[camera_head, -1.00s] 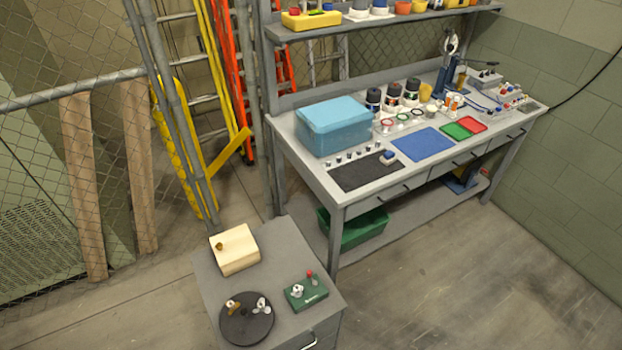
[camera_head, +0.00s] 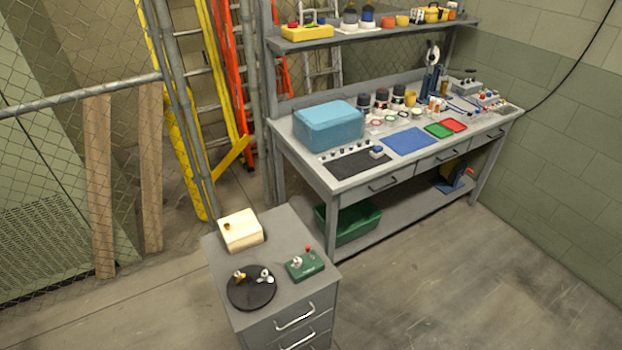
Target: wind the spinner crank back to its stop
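A small green box (camera_head: 305,265) with a red-knobbed lever and a light metal part on top stands on the grey drawer cabinet (camera_head: 270,308). Beside it is a round black disc (camera_head: 250,292) bearing a brass-coloured piece (camera_head: 239,275) and a silvery piece (camera_head: 265,274). The pieces are small, and I cannot tell for sure which one is the spinner crank. A cream box (camera_head: 241,231) with a brown knob sits at the back of the cabinet top. Neither of my grippers shows in the head view.
A long grey workbench (camera_head: 355,183) stands behind the cabinet, with a blue box (camera_head: 330,126), mats and small parts. A green bin (camera_head: 352,222) is on its lower shelf. Ladders and chain-link fence stand at left. The concrete floor (camera_head: 440,285) at right is clear.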

